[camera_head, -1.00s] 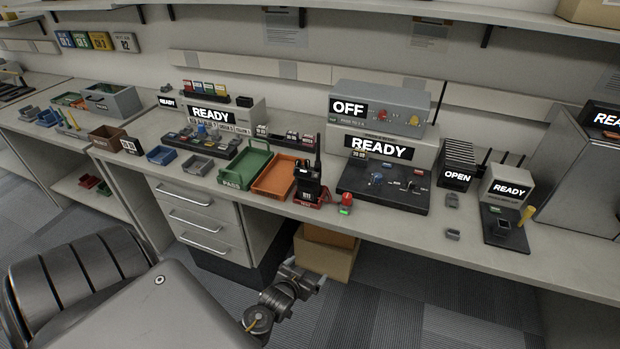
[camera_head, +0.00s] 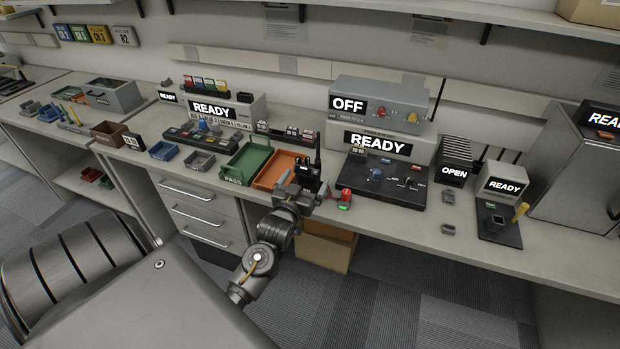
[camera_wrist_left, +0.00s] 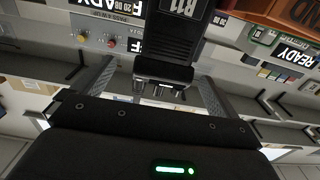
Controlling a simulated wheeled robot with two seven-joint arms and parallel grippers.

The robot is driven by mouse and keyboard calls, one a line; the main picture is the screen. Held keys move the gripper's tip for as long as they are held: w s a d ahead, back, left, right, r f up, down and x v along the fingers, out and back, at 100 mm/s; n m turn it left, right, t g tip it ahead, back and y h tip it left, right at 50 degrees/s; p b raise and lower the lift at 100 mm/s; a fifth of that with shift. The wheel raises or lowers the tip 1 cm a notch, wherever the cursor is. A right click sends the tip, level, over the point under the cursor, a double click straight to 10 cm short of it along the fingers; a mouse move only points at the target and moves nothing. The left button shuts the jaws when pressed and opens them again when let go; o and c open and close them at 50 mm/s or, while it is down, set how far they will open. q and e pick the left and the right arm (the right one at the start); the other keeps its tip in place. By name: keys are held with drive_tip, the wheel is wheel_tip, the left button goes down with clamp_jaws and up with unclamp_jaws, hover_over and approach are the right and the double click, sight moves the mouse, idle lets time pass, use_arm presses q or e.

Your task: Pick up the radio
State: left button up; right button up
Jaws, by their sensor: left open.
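The black radio (camera_head: 309,175) stands upright at the front edge of the bench, right of the orange tray. Its lower part is hidden behind my left gripper (camera_head: 303,188) in the head view. In the left wrist view the radio (camera_wrist_left: 165,58) shows a white label and has its knobs toward the gripper palm. My left gripper (camera_wrist_left: 153,80) is open, with one finger on each side of the radio and visible gaps between. I cannot tell whether either finger touches it. My right gripper is not in view.
An orange tray (camera_head: 266,182) and a green tray (camera_head: 229,172) lie left of the radio. A red button (camera_head: 345,195) stands just right of the gripper. A dark test console (camera_head: 378,190) sits behind it. A cardboard box (camera_head: 325,250) is below the bench.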

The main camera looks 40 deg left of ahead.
sight(309, 167)
use_arm(q)
drive_tip(key=shift+w+a+r, duration=0.2)
drive_tip(key=shift+w+a, duration=0.05)
drive_tip(key=shift+w, duration=0.15)
drive_tip(key=p+x, duration=0.1)
drive_tip(key=x, duration=0.2)
drive_tip(key=shift+w+a+r+p, duration=0.15)
drive_tip(key=shift+w+a+p, duration=0.15)
drive_tip(key=shift+p, duration=0.1)
drive_tip(key=shift+w+a, duration=0.15)
drive_tip(key=shift+w, duration=0.3)
drive_tip(key=shift+c, duration=0.7)
drive_tip(key=c, duration=1.2)
